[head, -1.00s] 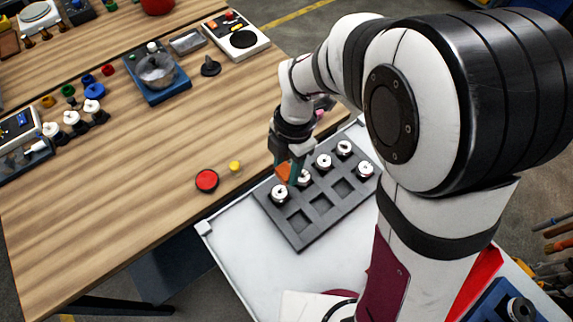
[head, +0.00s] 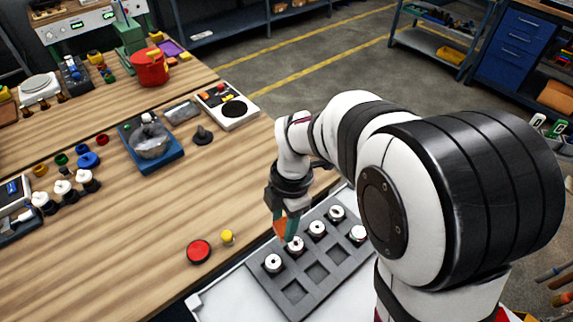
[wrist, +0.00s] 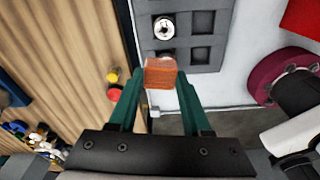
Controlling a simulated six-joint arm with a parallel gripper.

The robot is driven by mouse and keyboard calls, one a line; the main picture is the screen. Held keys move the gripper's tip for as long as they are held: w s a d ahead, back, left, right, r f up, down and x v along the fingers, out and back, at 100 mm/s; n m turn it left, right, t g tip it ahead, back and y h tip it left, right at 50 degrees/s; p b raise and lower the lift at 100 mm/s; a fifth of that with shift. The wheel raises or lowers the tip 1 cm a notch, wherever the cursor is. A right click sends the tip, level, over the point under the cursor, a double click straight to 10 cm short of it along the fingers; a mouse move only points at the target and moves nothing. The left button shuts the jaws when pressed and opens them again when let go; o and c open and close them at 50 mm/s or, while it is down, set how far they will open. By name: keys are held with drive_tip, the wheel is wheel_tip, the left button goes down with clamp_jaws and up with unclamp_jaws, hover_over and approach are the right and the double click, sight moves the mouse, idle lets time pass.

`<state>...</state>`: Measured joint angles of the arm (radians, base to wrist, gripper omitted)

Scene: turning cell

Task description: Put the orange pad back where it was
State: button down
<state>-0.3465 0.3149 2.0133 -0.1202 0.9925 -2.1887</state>
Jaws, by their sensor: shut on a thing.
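The orange pad (wrist: 160,73) is a small block held between the two green fingers of my gripper (wrist: 159,80) in the wrist view. In the head view the pad (head: 280,228) shows at the fingertips of my gripper (head: 283,224), above the near left side of the grey tray. The grey tray (head: 322,292) has square pockets; several hold white round parts with dark centres (head: 273,263), and others are empty. The pad looks raised above the tray. In the wrist view the tray (wrist: 207,22) lies beyond the fingertips, partly hidden by the pad.
The tray sits on a white surface (head: 222,300) beside the wooden table (head: 130,235). A red button (head: 199,251) and a yellow one (head: 227,237) are close by on the table.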

drive_tip(key=w+d+f+m+t, duration=0.1)
drive_tip(key=w+d+f+m, duration=0.1)
drive_tip(key=w+d+m, duration=0.45)
drive_tip(key=w+d+f+m+t, duration=0.15)
drive_tip(key=w+d+m, duration=0.25)
drive_tip(key=w+m, duration=0.5)
drive_tip(key=shift+m+g, duration=0.25)
drive_tip(key=shift+g, duration=0.1)
drive_tip(key=w+a+f, duration=0.1)
drive_tip(key=a+f, duration=0.1)
drive_tip(key=a, duration=0.1)
drive_tip(key=w+a+f, duration=0.1)
drive_tip(key=a+f, duration=0.2)
drive_tip(key=a, duration=0.1)
drive_tip(key=a+f, duration=0.2)
drive_tip(key=a, duration=0.1)
drive_tip(key=shift+w+a+f, duration=0.2)
drive_tip(key=shift+w, duration=0.2)
drive_tip(key=shift+a+f, duration=0.1)
drive_tip(key=shift+f, duration=1.9)
drive_tip(key=shift+f, duration=0.15)
drive_tip(key=shift+c, duration=1.7)
unclamp_jaws()
